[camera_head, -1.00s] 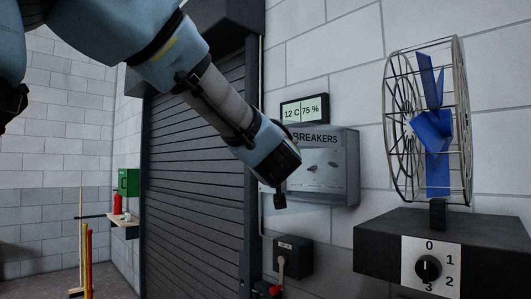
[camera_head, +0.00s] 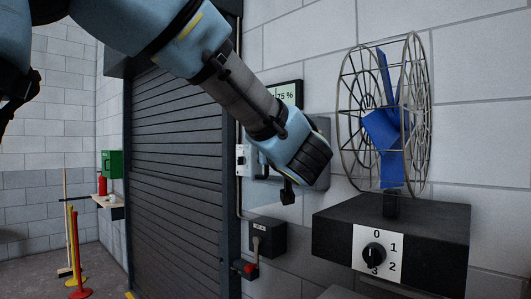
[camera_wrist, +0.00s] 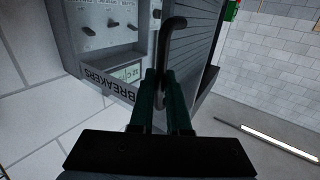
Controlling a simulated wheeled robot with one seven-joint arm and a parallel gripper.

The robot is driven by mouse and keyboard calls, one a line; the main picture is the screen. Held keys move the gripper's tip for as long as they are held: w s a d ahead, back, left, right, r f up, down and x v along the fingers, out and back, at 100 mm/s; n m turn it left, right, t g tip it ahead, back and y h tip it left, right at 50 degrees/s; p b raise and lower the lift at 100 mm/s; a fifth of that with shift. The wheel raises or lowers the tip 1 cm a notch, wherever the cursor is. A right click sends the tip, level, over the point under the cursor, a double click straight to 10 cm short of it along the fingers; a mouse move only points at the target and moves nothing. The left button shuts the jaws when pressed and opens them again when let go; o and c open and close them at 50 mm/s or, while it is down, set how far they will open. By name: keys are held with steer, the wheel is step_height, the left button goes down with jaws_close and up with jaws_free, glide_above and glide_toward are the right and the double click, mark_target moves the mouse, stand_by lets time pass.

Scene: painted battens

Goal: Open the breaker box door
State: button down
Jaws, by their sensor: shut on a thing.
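The grey breaker box (camera_head: 243,160) hangs on the wall, mostly hidden behind my arm in the head view. In the wrist view the door's strip with the upside-down word BREAKERS (camera_wrist: 108,87) shows left of my fingers, with toggles (camera_wrist: 112,25) beyond it. The wall display shows between them, so the door appears to stand partly out from the box; the exact angle is unclear. My gripper (camera_head: 288,192) is shut on a dark curved handle (camera_wrist: 175,24), which also shows in the wrist view between my fingers (camera_wrist: 163,78).
A fan (camera_head: 385,120) on a dark base with a dial (camera_head: 374,254) stands close at the right. A dark switch box with a lever (camera_head: 267,235) is on the wall below. The roller shutter (camera_head: 175,160) is at the left, with posts (camera_head: 75,250) beyond.

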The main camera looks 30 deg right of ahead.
steer(key=c, duration=1.2)
jaws_free()
steer(key=shift+d+r, duration=0.15)
steer(key=shift+d, duration=0.1)
steer(key=shift+o, duration=0.2)
steer(key=shift+a, duration=0.1)
steer(key=b+v, duration=0.4)
steer(key=v, duration=0.6)
steer(key=shift+s, duration=0.4)
steer(key=shift+a, duration=0.15)
